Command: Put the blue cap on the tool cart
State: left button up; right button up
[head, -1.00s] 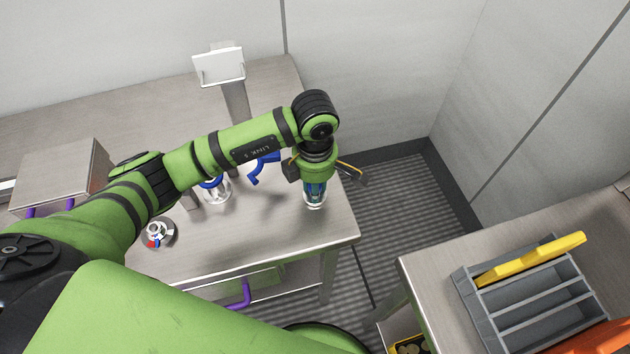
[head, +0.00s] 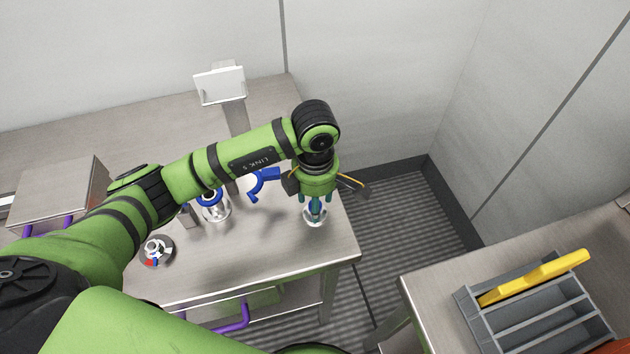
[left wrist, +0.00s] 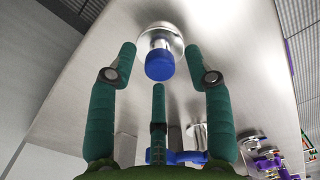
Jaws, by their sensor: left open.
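In the head view this gripper (head: 314,212) points down near the table's right edge, over the round base, and hides most of the cap. My right gripper is not in view. A worktop (head: 425,290) at the lower right may be the tool cart; I cannot tell for sure.
A blue-ringed clear piece (head: 215,208), a blue hooked tool (head: 262,183) and a small round fitting (head: 156,250) stand on the steel table (head: 255,265). A grey slotted rack (head: 480,320) with a yellow tool (head: 535,277) sits on the right worktop. Floor separates the two surfaces.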

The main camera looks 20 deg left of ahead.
pick_arm(q)
notch_tip(320, 180, up, 10)
jog(key=b, duration=0.2)
jog(key=shift+r, duration=0.15)
